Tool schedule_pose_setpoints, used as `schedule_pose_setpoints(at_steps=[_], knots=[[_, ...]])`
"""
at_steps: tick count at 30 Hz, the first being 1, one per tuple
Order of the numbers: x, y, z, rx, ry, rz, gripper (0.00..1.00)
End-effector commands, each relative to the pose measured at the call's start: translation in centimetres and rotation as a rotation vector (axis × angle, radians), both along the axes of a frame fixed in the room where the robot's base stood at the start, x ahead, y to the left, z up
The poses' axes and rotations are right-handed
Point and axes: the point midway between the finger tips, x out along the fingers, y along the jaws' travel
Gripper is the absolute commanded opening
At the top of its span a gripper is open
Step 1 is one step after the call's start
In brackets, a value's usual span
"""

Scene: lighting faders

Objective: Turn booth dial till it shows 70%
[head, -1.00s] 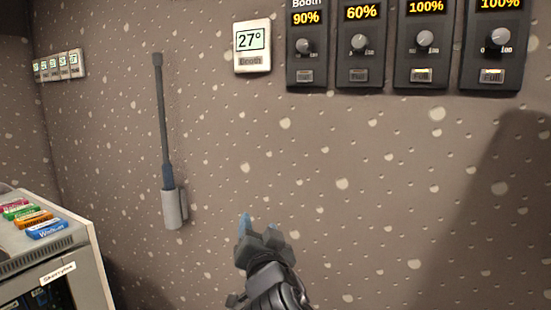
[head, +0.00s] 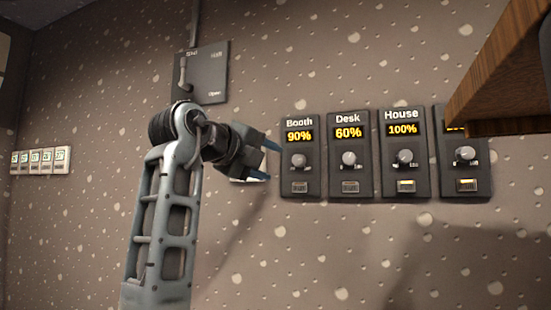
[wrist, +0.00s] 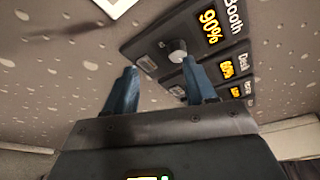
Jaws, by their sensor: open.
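The Booth panel (head: 299,178) is the leftmost of a row of dark wall panels. Its display reads 90%, and its round grey dial (head: 298,161) sits below the display with a small button under it. The Booth dial also shows in the wrist view (wrist: 177,51), beyond and between my fingertips. My gripper (head: 272,161) is open and empty, just left of the Booth panel in the head view. Its two blue fingers point toward the panel and appear apart from the dial.
Right of Booth are the Desk panel (head: 349,180) at 60%, the House panel (head: 405,180) at 100%, and another panel (head: 464,178) partly hidden by a wooden shelf (head: 505,75). A switch box (head: 201,75) is above my arm. Small thermostats (head: 40,161) hang at left.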

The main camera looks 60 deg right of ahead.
Motion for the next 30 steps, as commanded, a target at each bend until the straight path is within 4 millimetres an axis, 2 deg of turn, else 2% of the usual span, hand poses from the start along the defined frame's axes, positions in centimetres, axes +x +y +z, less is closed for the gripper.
schedule_pose_setpoints(at_steps=[1,3,8,13,22,30], knots=[[-0.9,0.0,1.1,0.018,-0.059,-0.029,0.55],[-1.8,0.0,2.0,0.038,-0.121,-0.062,0.55],[-2.8,-0.1,2.8,0.061,-0.190,-0.102,0.55],[-3.3,-1.5,2.7,0.061,-0.194,-0.107,0.55],[-4.3,-5.7,1.7,0.061,-0.193,-0.105,0.55],[-4.7,-7.3,1.1,0.060,-0.192,-0.102,0.55]])
